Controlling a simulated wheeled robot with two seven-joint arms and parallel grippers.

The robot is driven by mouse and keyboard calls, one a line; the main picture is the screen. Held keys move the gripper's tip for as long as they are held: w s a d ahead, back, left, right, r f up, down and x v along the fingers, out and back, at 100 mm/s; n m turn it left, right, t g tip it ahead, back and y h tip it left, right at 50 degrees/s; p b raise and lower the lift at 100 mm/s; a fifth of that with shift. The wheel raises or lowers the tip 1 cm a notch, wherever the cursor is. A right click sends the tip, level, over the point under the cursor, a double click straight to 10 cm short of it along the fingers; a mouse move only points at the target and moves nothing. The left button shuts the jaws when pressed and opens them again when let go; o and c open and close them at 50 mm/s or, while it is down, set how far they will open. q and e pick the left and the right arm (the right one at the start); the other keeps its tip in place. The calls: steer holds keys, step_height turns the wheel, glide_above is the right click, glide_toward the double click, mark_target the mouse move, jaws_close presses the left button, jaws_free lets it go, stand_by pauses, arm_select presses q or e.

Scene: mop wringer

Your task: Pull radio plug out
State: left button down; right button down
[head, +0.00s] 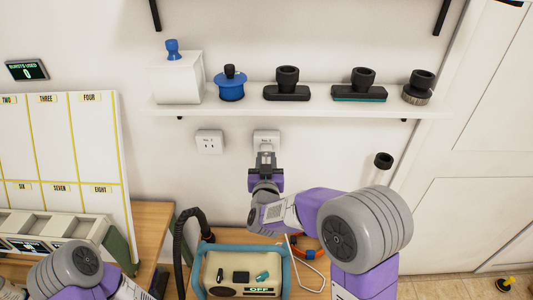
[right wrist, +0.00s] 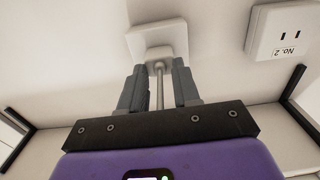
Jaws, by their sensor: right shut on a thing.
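My right gripper (head: 265,158) reaches up to the right-hand wall outlet (head: 266,136). In the right wrist view its two grey fingers (right wrist: 161,80) are shut on the white plug (right wrist: 172,45), with the cord (right wrist: 160,88) running back between them. The plug sits against the white outlet plate (right wrist: 140,36); its prongs are hidden. The cream radio (head: 240,273) in a blue frame stands on the wooden table below, its display reading OFF. Part of my left arm shows at the bottom left, but its gripper is out of sight.
A second outlet (head: 209,142) on the left is empty. A white shelf (head: 310,108) above holds a white box and several brush heads. A black hose (head: 185,245) curves up left of the radio. A white cable loop (head: 308,275) lies to its right.

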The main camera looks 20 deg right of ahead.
steer(key=shift+d+r, duration=0.15)
steer(key=shift+r, duration=0.05)
stand_by(0.6)
steer(key=c, duration=1)
jaws_free()
steer(key=shift+c, duration=0.2)
